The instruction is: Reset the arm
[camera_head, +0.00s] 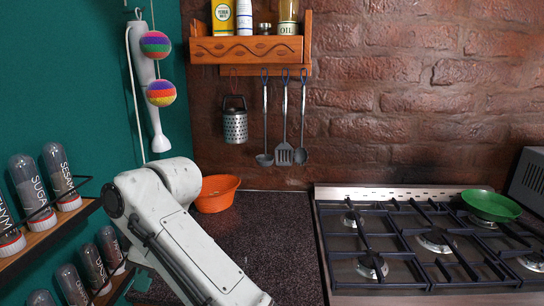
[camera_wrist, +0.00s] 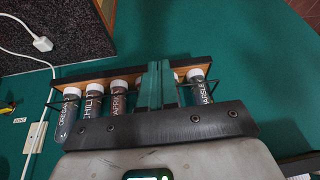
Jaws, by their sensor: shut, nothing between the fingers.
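My arm, white with dark joints, rises from the bottom of the head view and bends at an elbow in front of the teal wall. My gripper is outside the head view. In the wrist view my gripper (camera_wrist: 156,84) shows as two green fingers close together, shut and empty. It points toward a spice rack (camera_wrist: 95,77) on the teal wall and hides part of the jars in it. Labelled spice jars (camera_wrist: 94,99) stand to the left of the fingers and another jar (camera_wrist: 198,86) to the right.
In the head view, spice racks (camera_head: 49,236) line the left wall. An orange bowl (camera_head: 217,193) sits on the dark counter (camera_head: 268,240) behind my arm. A gas stove (camera_head: 420,245) with a green pan (camera_head: 491,205) is at right. Utensils hang below a wooden shelf (camera_head: 247,50).

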